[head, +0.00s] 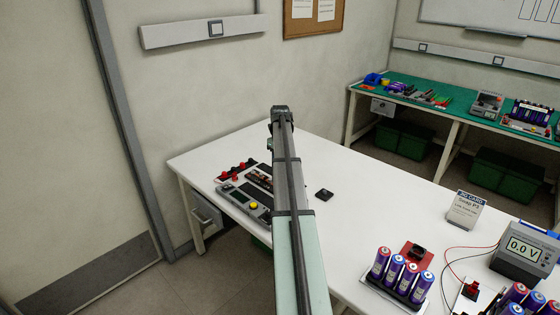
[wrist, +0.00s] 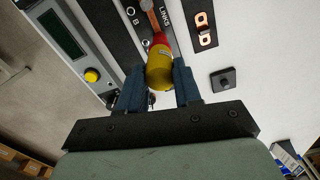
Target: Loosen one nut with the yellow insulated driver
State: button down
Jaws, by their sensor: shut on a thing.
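In the wrist view my gripper (wrist: 158,80) is shut on the yellow insulated driver (wrist: 159,66), with one finger on each side of its handle. The driver's red part (wrist: 157,38) points away from me, over a dark strip marked "LINKS" (wrist: 182,30). The driver's tip is not clear. I cannot make out a nut. A copper link (wrist: 204,30) with two holes lies on a dark pad right of the strip. In the head view my arm hides the gripper and the driver.
A grey unit with a screen and yellow button (head: 250,204) stands left of my arm, with red-topped parts (head: 236,168) behind. A small black block (head: 324,194) lies right. Battery cells (head: 397,270), a card (head: 466,211) and a meter (head: 527,254) stand front right. The table's back middle (head: 350,165) is clear.

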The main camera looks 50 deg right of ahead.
jog(key=shift+f, duration=0.2)
dwell(0.3)
jog(key=n, duration=0.6)
dwell(0.4)
jog(key=shift+r+n, duration=0.1)
jog(key=shift+n, duration=0.4)
jog(key=n, duration=0.3)
jog(key=shift+n, duration=1.3)
